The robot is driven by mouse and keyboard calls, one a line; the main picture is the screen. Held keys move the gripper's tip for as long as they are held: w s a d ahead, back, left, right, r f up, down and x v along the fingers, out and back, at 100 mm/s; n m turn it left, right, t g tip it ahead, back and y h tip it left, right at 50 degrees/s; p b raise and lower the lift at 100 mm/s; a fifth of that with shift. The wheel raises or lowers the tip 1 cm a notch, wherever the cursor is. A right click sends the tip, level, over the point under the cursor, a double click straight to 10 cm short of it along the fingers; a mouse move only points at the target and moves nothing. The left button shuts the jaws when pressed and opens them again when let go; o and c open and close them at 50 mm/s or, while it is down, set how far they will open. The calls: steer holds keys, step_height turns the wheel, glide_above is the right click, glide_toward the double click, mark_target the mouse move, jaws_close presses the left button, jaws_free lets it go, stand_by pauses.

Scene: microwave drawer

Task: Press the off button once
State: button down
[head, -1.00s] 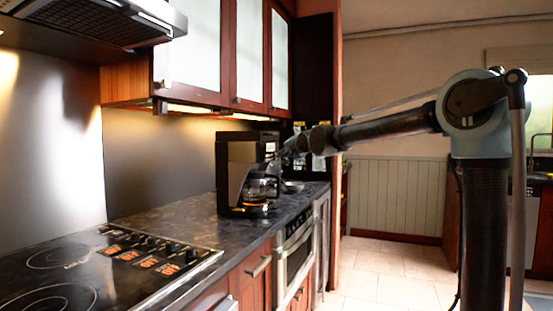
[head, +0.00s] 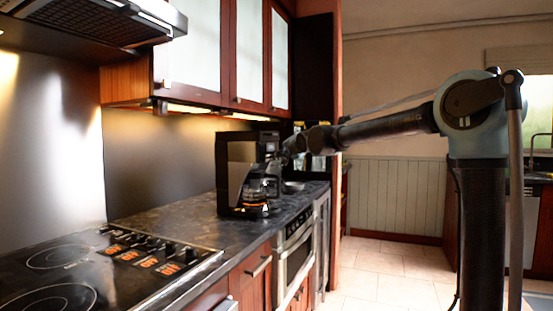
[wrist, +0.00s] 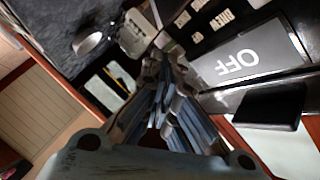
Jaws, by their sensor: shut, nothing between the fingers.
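The off button is a wide grey panel marked OFF (wrist: 240,62) at the upper right of the wrist view. My gripper (wrist: 152,66) is shut and empty, with its fingertips left of the OFF lettering. Whether it touches anything is not clear. In the head view my gripper (head: 272,170) is small and dark, in front of a black coffee machine (head: 235,155) with a glass carafe. I cannot make out the OFF lettering in the head view.
A dark stone counter (head: 175,220) runs along the left, with a cooktop (head: 60,265) near the front. A built-in steel-fronted oven (head: 297,248) sits below the counter. Cabinets (head: 190,60) hang above. The tiled floor on the right (head: 380,275) is clear.

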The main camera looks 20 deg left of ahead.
steer(key=shift+d, duration=0.75)
steer(key=d, duration=0.5)
steer(key=shift+s, duration=0.25)
stand_by(0.8)
